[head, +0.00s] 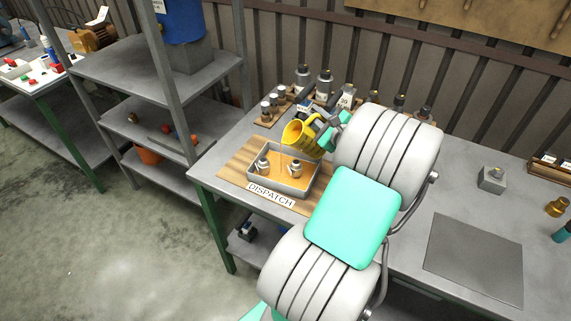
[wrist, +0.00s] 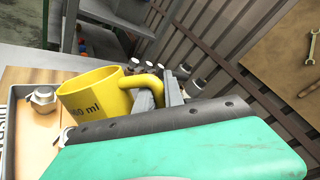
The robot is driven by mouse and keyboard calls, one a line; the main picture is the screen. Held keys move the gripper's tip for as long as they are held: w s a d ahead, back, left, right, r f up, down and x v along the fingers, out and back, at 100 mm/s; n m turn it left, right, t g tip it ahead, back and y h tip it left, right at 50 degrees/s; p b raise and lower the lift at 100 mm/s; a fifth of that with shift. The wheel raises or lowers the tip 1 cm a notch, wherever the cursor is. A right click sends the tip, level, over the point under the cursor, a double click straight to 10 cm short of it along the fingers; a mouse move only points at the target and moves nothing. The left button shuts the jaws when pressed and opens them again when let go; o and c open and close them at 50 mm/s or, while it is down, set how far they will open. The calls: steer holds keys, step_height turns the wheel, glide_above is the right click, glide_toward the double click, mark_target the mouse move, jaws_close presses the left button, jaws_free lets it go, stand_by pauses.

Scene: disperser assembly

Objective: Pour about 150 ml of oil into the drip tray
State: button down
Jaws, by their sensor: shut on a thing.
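My gripper (head: 333,134) is shut on the handle of a yellow measuring jug (head: 301,137). The jug is held above the drip tray (head: 309,187), tilted with its mouth toward the left, and a thin stream seems to run down from its lip. The tray is a grey rectangular box with a brownish floor, and two metal fittings stand in it. In the wrist view the jug (wrist: 95,97) carries a black marking ending in "0 ml", partly cut by my gripper. The oil level inside the jug is hidden.
The tray stands on a wooden board marked "DISPATCH" (head: 270,194) at the bench's left end. Several bottles and metal parts (head: 325,82) stand behind it. A grey shelf rack (head: 150,75) is to the left. A dark mat (head: 474,258) lies on the right of the bench.

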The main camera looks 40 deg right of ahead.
steer(key=shift+w+a+r+n+b, duration=0.1)
steer(key=shift+w+a+n+b, duration=0.15)
steer(key=shift+a+n+b, duration=0.3)
steer(key=shift+w+a+r+n+b, duration=0.1)
steer(key=shift+w+a+n+b, duration=0.2)
steer(key=shift+n+b, duration=0.35)
stand_by(6.8)
